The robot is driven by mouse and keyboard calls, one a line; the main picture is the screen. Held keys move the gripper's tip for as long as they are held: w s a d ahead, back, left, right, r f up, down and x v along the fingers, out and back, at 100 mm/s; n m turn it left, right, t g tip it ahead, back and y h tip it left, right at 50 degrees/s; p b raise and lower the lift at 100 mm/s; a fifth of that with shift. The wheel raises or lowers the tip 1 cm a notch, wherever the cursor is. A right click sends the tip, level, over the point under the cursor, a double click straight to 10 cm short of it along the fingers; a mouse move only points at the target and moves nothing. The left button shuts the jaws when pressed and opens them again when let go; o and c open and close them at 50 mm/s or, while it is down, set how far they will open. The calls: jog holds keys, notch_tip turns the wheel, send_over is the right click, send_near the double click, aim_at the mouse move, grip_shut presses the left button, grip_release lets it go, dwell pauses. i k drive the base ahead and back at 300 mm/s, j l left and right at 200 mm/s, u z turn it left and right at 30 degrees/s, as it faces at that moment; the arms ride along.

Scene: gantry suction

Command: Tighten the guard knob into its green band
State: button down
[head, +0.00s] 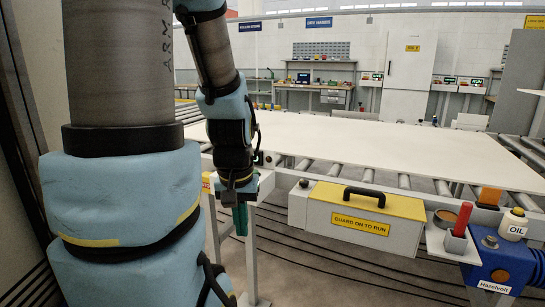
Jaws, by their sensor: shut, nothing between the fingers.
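The guard (375,237) is a grey box with a yellow top, a black handle and a "GUARD ON TO RUN" label. It sits at the front edge of the roller conveyor. A small dark knob (303,183) shows on the grey block at the guard's left end; I take it for the guard knob. Its green band cannot be made out at this size. My gripper (240,230) points down with its teal fingers shut and empty. In the picture it is left of the guard and knob, apart from both, in front of a small stand.
A large pale sheet (400,150) lies on the rollers behind the guard. The small stand (265,186) has a light top. At right are a red cylinder (462,218), an oil bottle (513,224) and a blue motor (495,260). The floor before the guard looks clear.

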aim_at(304, 183)
jog(key=i+l, duration=0.15)
jog(key=i, duration=0.3)
jog(key=i+l+u, duration=0.1)
jog(key=i, duration=0.35)
jog(key=l, duration=0.1)
